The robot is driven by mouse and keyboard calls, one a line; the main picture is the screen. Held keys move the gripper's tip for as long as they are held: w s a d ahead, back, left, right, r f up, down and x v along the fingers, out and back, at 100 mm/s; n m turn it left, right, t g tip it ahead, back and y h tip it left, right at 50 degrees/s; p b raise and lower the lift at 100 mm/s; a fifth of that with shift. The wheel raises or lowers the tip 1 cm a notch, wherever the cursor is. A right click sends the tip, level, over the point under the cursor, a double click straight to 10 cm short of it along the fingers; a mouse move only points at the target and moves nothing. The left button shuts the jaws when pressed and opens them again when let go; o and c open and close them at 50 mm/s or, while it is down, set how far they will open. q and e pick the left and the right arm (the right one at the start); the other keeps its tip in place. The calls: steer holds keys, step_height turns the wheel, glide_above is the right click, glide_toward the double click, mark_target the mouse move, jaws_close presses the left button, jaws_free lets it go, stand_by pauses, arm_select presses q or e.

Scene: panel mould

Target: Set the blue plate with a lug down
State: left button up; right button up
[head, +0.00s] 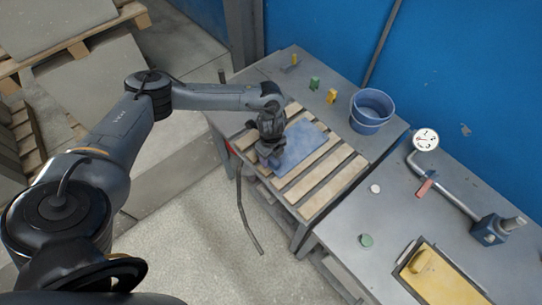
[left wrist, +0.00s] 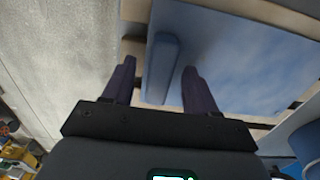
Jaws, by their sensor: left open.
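The blue plate (head: 304,143) lies on the wooden slats of the left table in the head view. Its lug (left wrist: 161,68), a raised blue bar, shows in the left wrist view near the plate's left edge, with the flat plate face (left wrist: 235,65) to its right. My left gripper (head: 268,158) is at the plate's left end. In the left wrist view my left gripper (left wrist: 156,82) is open, its two dark fingers on either side of the lug with gaps between. My right gripper is not in view.
Wooden slats (head: 333,184) lie across the left table. A blue bucket (head: 371,111) and small yellow and green blocks (head: 314,84) stand behind. The right table holds a dial gauge (head: 425,139) on a stand and a framed mould (head: 440,278) with a yellow piece.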

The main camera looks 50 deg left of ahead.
arm_select(q)
step_height(320, 180, up, 11)
steer(key=p, duration=0.3)
steer(key=d+f+m+t+h, duration=0.1)
steer(key=d+f+t+h, duration=0.1)
steer(key=d, duration=0.8)
steer(key=d+f+m+t+h, duration=0.1)
steer(key=d+f+m, duration=0.1)
steer(key=d, duration=0.8)
steer(key=s+d+r+n+t+h, duration=0.1)
steer(key=d+r+n+t, duration=0.15)
steer(key=d, duration=0.45)
steer(key=s+d+r+n+t+h, duration=0.1)
steer(key=d+r+n+t+h, duration=0.15)
steer(key=d, duration=0.45)
steer(key=s+a+f+n+g+y, duration=0.1)
steer(key=s+a+n+g+y, duration=0.1)
steer(key=s+a+n, duration=0.4)
steer(key=s+a+f+n+g+y, duration=0.2)
steer(key=s+a+n+y, duration=0.2)
steer(key=s+a+n, duration=0.3)
steer(key=s+a, duration=0.2)
steer(key=a, duration=0.3)
steer(key=shift+s+n, duration=0.2)
steer(key=shift+n, duration=0.1)
